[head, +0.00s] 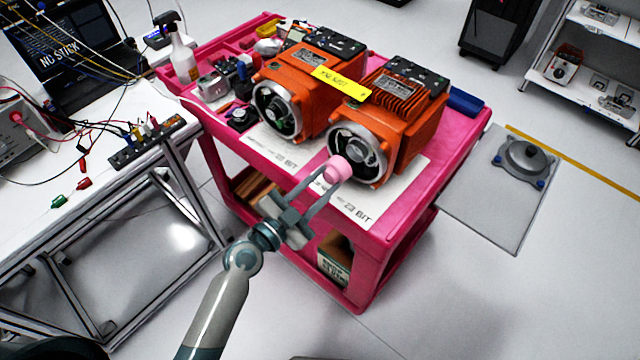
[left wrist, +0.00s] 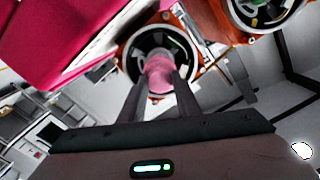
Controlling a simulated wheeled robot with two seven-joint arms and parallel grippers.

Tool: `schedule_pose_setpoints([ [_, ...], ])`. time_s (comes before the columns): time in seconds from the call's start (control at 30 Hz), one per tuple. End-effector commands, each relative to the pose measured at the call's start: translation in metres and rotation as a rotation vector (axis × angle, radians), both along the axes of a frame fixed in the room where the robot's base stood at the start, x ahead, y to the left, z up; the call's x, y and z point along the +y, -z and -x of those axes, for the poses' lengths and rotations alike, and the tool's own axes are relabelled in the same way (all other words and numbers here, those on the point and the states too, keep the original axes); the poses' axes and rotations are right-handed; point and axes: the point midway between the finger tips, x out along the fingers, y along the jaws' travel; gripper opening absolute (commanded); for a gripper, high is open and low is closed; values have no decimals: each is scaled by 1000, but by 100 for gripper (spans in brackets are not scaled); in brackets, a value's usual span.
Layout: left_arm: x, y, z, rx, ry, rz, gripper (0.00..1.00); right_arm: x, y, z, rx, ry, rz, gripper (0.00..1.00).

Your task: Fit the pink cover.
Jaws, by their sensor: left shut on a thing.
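The pink cover (head: 338,169) is a small round cap held between the fingertips of my left gripper (head: 325,175). In the left wrist view the cover (left wrist: 160,76) sits between the two dark fingers (left wrist: 158,88). It is in front of the open round end of the right orange motor (head: 388,120), overlapping the dark opening (left wrist: 150,60). I cannot tell whether it touches the motor. A second orange motor (head: 300,95) stands to the left, its round end also open. My right gripper is not in view.
The motors stand on a pink cart (head: 445,180) with white printed sheets. A yellow label (head: 341,83) lies across the motors. A spray bottle (head: 184,55) and small parts crowd the cart's back left. A bench (head: 120,195) with wires is at left.

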Motion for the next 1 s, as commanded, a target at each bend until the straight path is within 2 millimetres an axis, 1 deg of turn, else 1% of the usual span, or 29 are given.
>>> schedule_pose_setpoints([
  [0.57, -20, -1, -27, -1, 0, 2, 1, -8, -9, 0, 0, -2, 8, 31],
  [0.93, -32, -1, -44, 0, 0, 0, 1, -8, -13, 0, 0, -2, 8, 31],
  [1.0, -34, -1, -47, 0, 0, 0, 0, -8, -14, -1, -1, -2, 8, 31],
])
